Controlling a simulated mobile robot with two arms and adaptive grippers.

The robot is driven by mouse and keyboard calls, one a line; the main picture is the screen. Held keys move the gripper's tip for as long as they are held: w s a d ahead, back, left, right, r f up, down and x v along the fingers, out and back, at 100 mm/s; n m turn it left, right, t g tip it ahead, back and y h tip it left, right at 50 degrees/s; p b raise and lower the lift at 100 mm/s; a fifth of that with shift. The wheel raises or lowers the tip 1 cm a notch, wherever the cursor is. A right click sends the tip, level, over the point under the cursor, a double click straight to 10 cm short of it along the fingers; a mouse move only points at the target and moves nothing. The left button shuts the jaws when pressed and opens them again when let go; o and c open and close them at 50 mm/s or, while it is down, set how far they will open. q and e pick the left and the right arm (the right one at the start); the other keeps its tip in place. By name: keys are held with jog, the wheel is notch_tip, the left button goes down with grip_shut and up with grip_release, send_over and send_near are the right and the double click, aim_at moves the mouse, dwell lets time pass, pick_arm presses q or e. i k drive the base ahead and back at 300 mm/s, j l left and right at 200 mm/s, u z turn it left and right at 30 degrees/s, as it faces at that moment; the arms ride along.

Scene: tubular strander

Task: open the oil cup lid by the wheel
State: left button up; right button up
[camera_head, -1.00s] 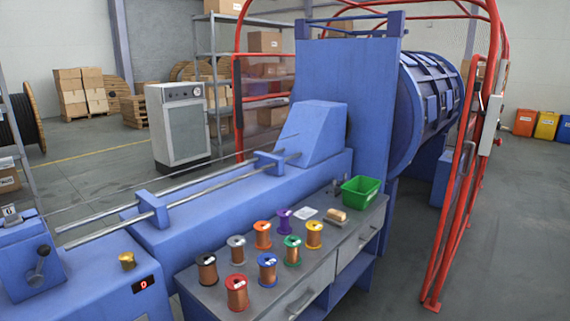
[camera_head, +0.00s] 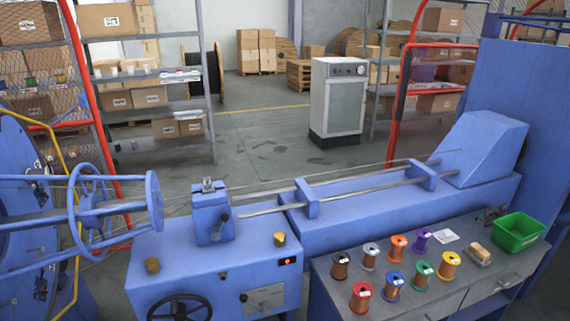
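A small brass oil cup (camera_head: 152,265) stands on the left part of the blue machine housing's top, above a black handwheel (camera_head: 180,308) on its front. The handwheel is cut off by the bottom edge. A second brass cup (camera_head: 279,239) stands on the same top further right, above a small red display. Both cups look covered, but they are too small to make out a lid or hinge. Neither of my grippers is in view.
A grey bench (camera_head: 465,290) with several wire spools and a green bin (camera_head: 518,232) stands at the right. A clamp block with a black-knobbed lever (camera_head: 225,217) rises between the cups. A blue spoked wheel (camera_head: 92,212) is at the left. The housing top around the cups is clear.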

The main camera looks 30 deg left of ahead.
aim_at(151, 261)
jog(key=u, duration=1.6)
